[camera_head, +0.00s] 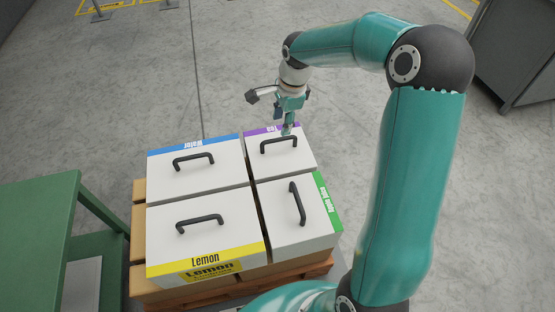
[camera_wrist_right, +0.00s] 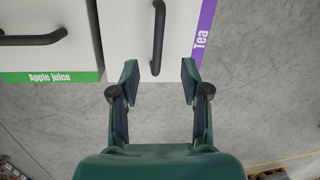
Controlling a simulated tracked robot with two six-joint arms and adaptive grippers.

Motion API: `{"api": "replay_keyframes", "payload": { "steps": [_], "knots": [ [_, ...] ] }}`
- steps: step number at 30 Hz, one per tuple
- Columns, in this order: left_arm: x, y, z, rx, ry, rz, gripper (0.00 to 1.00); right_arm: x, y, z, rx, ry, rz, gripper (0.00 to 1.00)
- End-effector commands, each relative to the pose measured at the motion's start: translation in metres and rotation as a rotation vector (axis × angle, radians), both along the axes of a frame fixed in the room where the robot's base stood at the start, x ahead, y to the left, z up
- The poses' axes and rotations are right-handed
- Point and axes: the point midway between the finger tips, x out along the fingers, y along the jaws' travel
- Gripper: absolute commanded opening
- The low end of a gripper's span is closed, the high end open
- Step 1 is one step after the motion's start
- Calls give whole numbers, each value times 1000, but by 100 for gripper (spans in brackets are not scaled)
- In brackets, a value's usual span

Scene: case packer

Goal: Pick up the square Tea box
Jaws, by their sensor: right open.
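The white Tea box (camera_head: 262,161) has a purple edge strip and a black handle on top. It sits at the back right of the pallet stack in the head view. My right gripper (camera_head: 287,130) is above this box, close to its handle, and points down. In the right wrist view the Tea box (camera_wrist_right: 130,40) is at the top, its handle (camera_wrist_right: 158,35) lined up between the fingers. My right gripper (camera_wrist_right: 157,85) is open and empty, its fingertips at the box's near edge in that picture. My left gripper is in neither view.
The Water box (camera_head: 185,182), Lemon box (camera_head: 165,222) and Apple juice box (camera_head: 272,210) fill the other places around the Tea box. They stand over brown cartons on a wooden pallet (camera_head: 290,283). A green table (camera_head: 35,225) is at left. Grey floor lies open behind.

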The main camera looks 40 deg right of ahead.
Motion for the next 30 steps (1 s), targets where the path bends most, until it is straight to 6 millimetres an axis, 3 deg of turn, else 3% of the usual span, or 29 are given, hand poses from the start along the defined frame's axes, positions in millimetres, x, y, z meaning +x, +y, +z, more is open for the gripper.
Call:
{"api": "replay_keyframes", "payload": {
  "steps": [3,13,21,30],
  "knots": [
    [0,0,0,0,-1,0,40,2,0,-22,2,3,-3,46],
    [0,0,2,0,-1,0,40,5,0,-46,1,1,-5,46],
    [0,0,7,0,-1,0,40,9,0,-82,1,2,-4,46],
    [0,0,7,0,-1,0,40,11,0,-89,0,-2,-5,46]
  ]
}}
